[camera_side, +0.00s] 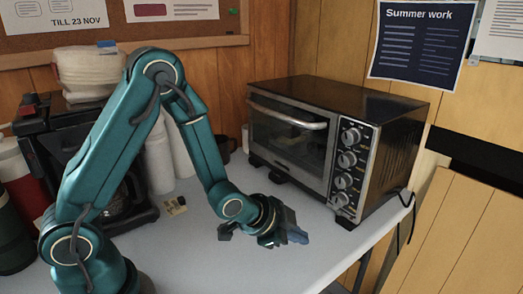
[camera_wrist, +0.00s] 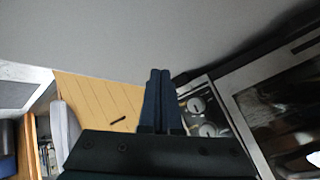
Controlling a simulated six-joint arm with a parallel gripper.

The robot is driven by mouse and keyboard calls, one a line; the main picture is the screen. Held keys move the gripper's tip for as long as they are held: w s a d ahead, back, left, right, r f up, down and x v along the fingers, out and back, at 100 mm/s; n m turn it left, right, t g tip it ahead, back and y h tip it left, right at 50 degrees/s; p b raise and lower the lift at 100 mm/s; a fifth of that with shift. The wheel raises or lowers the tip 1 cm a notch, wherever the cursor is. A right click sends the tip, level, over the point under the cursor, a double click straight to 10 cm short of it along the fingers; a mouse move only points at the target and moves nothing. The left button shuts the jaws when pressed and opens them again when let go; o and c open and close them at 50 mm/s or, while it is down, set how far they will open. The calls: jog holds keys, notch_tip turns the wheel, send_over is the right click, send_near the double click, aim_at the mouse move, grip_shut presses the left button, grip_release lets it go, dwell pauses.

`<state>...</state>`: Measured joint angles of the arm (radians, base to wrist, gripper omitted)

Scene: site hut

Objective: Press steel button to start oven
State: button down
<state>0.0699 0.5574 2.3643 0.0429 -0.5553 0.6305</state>
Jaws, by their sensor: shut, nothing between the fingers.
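The oven (camera_side: 290,143) is a black and steel countertop oven with a glass door and a horizontal handle. Its control panel (camera_side: 344,170), right of the door, carries several round steel knobs in a column. I cannot pick out a separate steel button on the panel. My gripper (camera_side: 301,238) is low over the table, in front of and to the left of the panel's lower end, apart from the oven. In the wrist view its dark fingers (camera_wrist: 160,73) are together and empty. There the oven door (camera_wrist: 285,105) is on the right, with knobs (camera_wrist: 196,104) partly hidden beside the fingers.
The grey table (camera_side: 262,268) is clear around my gripper; its right edge runs just past the oven. A coffee maker (camera_side: 70,140) and white cups (camera_side: 160,160) stand at the left. A small item (camera_side: 175,206) lies near the coffee maker. A cable hangs right of the oven.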

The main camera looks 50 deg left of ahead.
jog(key=shift+w, duration=0.1)
jog(key=shift+w, duration=4.3)
jog(key=shift+w, duration=0.45)
jog(key=shift+w, duration=0.35)
jog(key=shift+s, duration=0.8)
jog(key=shift+s, duration=2.5)
